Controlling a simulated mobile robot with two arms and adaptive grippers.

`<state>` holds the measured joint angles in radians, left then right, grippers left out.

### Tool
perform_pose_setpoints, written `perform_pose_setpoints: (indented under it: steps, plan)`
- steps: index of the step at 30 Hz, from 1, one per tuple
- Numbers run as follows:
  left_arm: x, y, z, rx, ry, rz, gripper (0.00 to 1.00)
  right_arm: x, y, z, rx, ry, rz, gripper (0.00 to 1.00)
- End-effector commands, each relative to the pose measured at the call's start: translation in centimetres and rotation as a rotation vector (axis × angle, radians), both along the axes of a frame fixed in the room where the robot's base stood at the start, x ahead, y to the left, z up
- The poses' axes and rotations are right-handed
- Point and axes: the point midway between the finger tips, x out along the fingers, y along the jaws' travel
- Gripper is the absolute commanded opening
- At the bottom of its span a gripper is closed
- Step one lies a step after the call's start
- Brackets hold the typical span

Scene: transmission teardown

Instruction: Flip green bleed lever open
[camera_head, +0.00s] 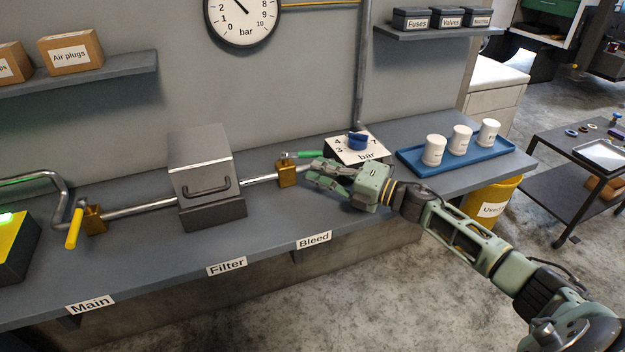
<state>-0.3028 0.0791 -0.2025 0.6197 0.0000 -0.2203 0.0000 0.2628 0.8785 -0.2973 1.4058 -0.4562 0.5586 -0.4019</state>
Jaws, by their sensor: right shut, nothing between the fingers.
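The green bleed lever (304,154) sits on top of a brass valve block (287,174) at the right end of the pipe, above the "Bleed" label. It points right, roughly along the pipe. My right gripper (314,176) is at the lever's right side, just below and in front of it. Its fingers are shut with nothing between them. I cannot tell whether a finger touches the lever. My left gripper is not in view.
A filter box (205,180) with a handle stands mid-bench. A yellow lever (74,229) hangs from the main valve at left. A dial panel with a blue knob (357,141) is behind my right gripper. A blue tray (411,162) with white cups is at right.

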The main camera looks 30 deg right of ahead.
Motion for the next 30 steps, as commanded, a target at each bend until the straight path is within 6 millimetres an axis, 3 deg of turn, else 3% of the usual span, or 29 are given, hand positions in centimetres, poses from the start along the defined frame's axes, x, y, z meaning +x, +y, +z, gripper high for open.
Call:
perform_pose_setpoints:
  steps: [9, 30]
  plan:
    - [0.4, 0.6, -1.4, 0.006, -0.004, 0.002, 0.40, 1.1, -1.3, -0.1, -0.001, -0.001, -0.001, 0.00]
    - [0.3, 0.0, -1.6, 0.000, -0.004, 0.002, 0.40, 1.4, -1.5, 0.0, -0.001, 0.000, 0.000, 0.00]
